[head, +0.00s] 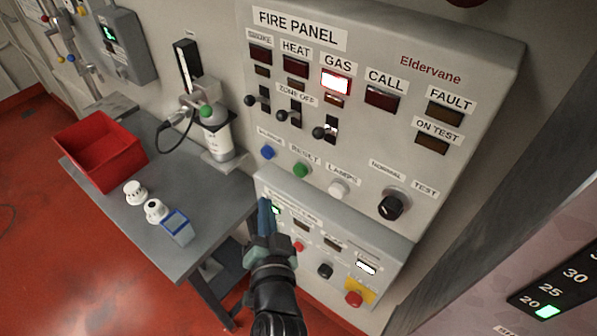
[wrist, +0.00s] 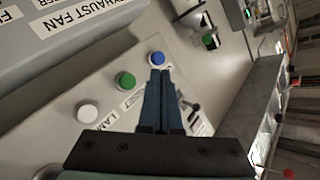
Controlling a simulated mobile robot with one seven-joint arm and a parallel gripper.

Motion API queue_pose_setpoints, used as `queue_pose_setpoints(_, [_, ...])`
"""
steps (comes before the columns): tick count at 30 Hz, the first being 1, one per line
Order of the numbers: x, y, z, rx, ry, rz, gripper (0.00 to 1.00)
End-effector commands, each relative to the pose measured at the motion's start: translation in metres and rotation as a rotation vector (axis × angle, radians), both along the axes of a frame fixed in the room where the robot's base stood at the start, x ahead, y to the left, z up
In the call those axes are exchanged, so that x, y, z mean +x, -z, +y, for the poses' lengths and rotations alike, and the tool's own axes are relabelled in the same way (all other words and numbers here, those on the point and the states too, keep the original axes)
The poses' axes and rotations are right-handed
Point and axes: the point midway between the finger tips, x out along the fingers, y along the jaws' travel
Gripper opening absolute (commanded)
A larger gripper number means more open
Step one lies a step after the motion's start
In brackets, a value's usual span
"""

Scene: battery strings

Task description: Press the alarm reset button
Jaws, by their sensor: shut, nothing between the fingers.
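The fire panel (head: 380,70) fills the upper middle of the head view, with its GAS lamp (head: 335,82) lit. Along its lower edge are a blue button (head: 267,152), a green button (head: 301,171) under a label that reads RESET, and a white button (head: 338,189) under LAMPS. My gripper (head: 264,204) is shut and empty, below the blue and green buttons in the head view. In the wrist view its fingertips (wrist: 160,73) point close to the blue button (wrist: 156,58), with the green button (wrist: 125,81) to their left. Contact cannot be told.
A lower panel (head: 390,262) with small buttons and an emergency-style red knob (head: 353,298) juts out below. A dark rotary switch (head: 392,206) is at right. A grey table (head: 215,205) at left holds a red bin (head: 70,140), white detectors and a gas cylinder (head: 218,140).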

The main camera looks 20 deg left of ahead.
Motion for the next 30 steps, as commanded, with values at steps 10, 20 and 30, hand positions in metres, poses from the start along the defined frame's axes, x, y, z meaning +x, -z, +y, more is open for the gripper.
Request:
queue_pose_setpoints(10, [0.047, 0.002, -0.017, 0.0, 0.001, -0.002, 0.0])
queue_pose_setpoints(20, [0.067, 0.001, -0.025, 0.0, 0.0, 0.0, 0.0])
queue_pose_setpoints(30, [0.068, 0.0, -0.025, 0.001, 0.0, 0.001, 0.0])
